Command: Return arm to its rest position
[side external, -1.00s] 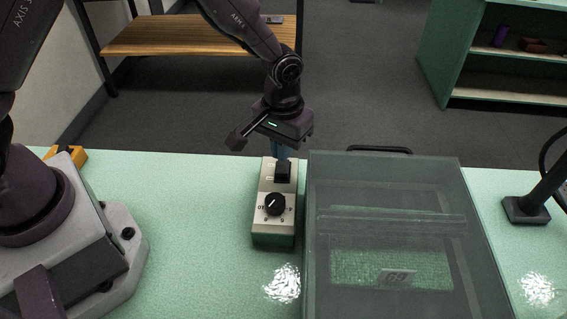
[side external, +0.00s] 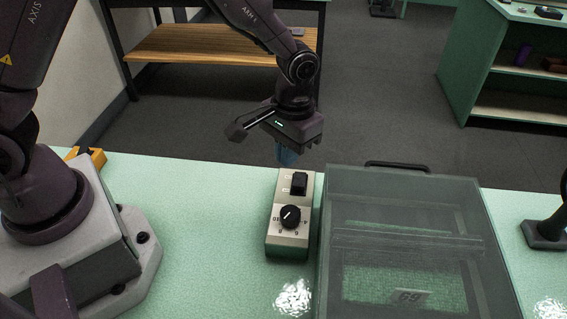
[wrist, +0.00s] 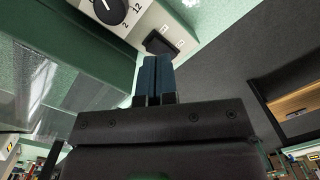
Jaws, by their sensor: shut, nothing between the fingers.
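My gripper (side external: 287,157) hangs above the far end of a beige control box in the side external view, with its blue fingers shut and empty. The control box (side external: 288,248) stands on the green table and carries a black dial (side external: 290,217) and a black rocker switch (side external: 299,183). The fingertips are apart from the box, a little above and behind the switch. In the wrist view the shut blue fingers (wrist: 153,75) point toward the box, with the switch (wrist: 160,43) just beyond their tips and the dial (wrist: 110,10) at the top.
A transparent grey-lidded case (side external: 400,215) with a black handle stands close to the right of the box. A yellow-orange object (side external: 88,158) lies near my base. A black stand (side external: 545,234) is at the right edge. Open floor lies behind the table (side external: 200,230).

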